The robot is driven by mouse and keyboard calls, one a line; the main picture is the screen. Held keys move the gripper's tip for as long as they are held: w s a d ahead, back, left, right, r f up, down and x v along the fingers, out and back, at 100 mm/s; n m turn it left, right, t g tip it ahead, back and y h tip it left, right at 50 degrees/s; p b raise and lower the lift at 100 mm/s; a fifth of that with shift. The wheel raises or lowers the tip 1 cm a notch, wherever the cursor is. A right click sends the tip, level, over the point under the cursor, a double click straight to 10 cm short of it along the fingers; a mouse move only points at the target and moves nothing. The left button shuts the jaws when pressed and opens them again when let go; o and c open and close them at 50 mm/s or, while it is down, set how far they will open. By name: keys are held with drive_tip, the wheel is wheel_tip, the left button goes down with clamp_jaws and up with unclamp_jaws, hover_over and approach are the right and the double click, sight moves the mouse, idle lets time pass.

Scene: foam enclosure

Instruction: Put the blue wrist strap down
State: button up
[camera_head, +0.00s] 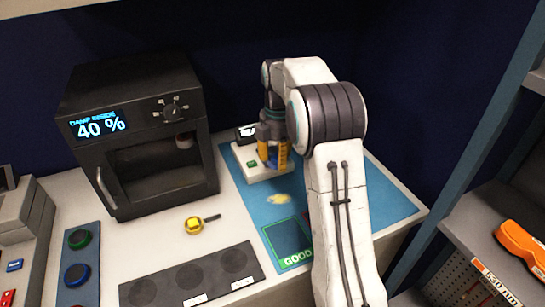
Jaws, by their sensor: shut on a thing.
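My gripper (273,162) hangs at the end of my white arm, with its yellow fingers pointing down. It is shut on the blue wrist strap (283,157), of which only a small blue patch shows by the fingers. The rest of the strap is hidden by the fingers and the arm. The gripper is over or beside a white device (242,154) with a green button at the back of the blue mat (388,198). I cannot tell whether the strap touches anything below.
A dark cabinet (140,140) reading "40 %" stands at left. A yellow round item (194,226) lies on the white bench before it. A dark tray with round recesses (160,289) is at the front. A green-framed "GOOD" area (285,240) marks the mat. A shelf stands right.

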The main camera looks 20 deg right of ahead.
drive_tip(key=d+r+n, duration=0.1)
drive_tip(key=n, duration=0.1)
drive_tip(key=d+r+n, duration=0.1)
drive_tip(key=shift+s+d+r+n, duration=0.1)
drive_tip(key=shift+r+n, duration=0.1)
drive_tip(key=shift+n, duration=0.2)
drive_tip(key=shift+d, duration=0.1)
drive_tip(key=w+f+p, duration=0.2)
drive_tip(key=w, duration=0.1)
drive_tip(key=w+d+f+p, duration=0.1)
drive_tip(key=w+p, duration=0.1)
drive_tip(key=w, duration=0.1)
drive_tip(key=w+d+f+p, duration=0.1)
drive_tip(key=w+f, duration=0.1)
drive_tip(key=w, duration=0.2)
drive_tip(key=shift+w+d+f+p, duration=0.1)
drive_tip(key=shift+d+f+p, duration=0.05)
drive_tip(key=shift+f+p, duration=0.25)
drive_tip(key=shift+w+d+f+p, duration=0.15)
drive_tip(key=shift+w+f+p, duration=0.3)
drive_tip(key=shift+w+p, duration=0.1)
drive_tip(key=shift+f, duration=2.1)
drive_tip(key=shift+f, duration=0.1)
drive_tip(key=o, duration=1)
